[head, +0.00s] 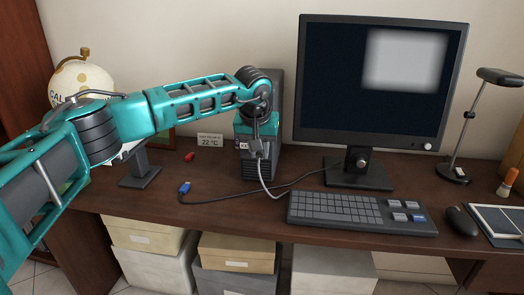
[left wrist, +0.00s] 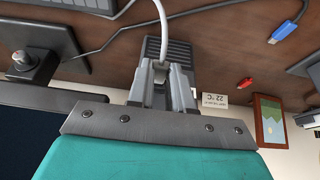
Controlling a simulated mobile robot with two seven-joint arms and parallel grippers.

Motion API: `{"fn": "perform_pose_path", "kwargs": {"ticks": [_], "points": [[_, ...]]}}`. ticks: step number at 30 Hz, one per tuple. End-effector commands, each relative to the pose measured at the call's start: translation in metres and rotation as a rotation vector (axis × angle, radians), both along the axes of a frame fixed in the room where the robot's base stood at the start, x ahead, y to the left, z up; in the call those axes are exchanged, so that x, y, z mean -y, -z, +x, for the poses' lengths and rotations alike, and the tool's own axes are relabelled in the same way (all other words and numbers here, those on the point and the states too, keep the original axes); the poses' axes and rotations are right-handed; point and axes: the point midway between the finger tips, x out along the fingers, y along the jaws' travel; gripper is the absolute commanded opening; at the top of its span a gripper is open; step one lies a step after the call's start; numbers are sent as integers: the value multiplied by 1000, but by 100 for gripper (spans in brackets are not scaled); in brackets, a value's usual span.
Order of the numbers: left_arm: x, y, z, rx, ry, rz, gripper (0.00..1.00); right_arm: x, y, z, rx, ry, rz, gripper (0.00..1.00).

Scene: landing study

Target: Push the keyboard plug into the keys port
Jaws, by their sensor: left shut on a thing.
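My left gripper (head: 259,149) is in front of the dark computer box (head: 262,167) on the desk. In the left wrist view the gripper (left wrist: 161,88) is shut on the grey keyboard plug (left wrist: 159,70). A pale grey cable (head: 267,185) runs from the plug down to the dark keyboard (head: 335,207). The plug's tip and the keys port are hidden by the gripper, so I cannot tell whether the plug is in the port. My right gripper is not in view.
A blue plug (head: 184,188) on a dark cable lies loose on the desk, left of the box. A red object (head: 189,156) and a temperature card (head: 210,140) are behind it. A monitor (head: 380,85), mouse (head: 461,221) and lamp (head: 470,125) stand at right.

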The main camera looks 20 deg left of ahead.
Motion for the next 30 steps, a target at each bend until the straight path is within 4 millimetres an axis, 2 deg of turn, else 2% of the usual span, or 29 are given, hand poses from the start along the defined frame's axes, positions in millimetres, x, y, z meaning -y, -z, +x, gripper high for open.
{"fn": "perform_pose_path", "kwargs": {"ticks": [20, 21, 30], "points": [[-1, -1, 3, 1, -1, 0, 0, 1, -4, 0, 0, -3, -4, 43], [-1, 0, 3, 1, -1, 0, 23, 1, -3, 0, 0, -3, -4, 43], [-1, 0, 3, 1, -1, 0, 50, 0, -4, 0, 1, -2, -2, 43]]}}
